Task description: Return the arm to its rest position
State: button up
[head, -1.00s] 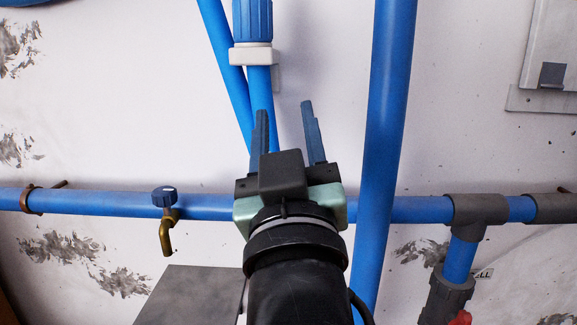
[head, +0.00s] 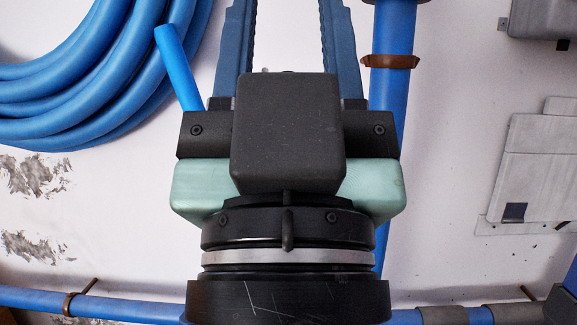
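My gripper (head: 285,40) fills the middle of the head view, close to the camera and pointing up. Its two blue fingers stand well apart, with only pale wall showing between them. The fingertips are cut off by the top edge. It holds nothing that I can see. My wrist and the gripper's body hide the middle of the wall behind. No paint tins are in view.
A coil of blue hose (head: 90,85) hangs at the upper left. A blue upright pipe (head: 392,100) with a brown clamp stands right of the gripper. A blue level pipe (head: 130,305) runs along the bottom. Grey boxes (head: 540,170) are on the right wall.

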notch_tip(320, 180, up, 14)
jog(key=p, duration=1.1)
jog(key=shift+f, duration=0.2)
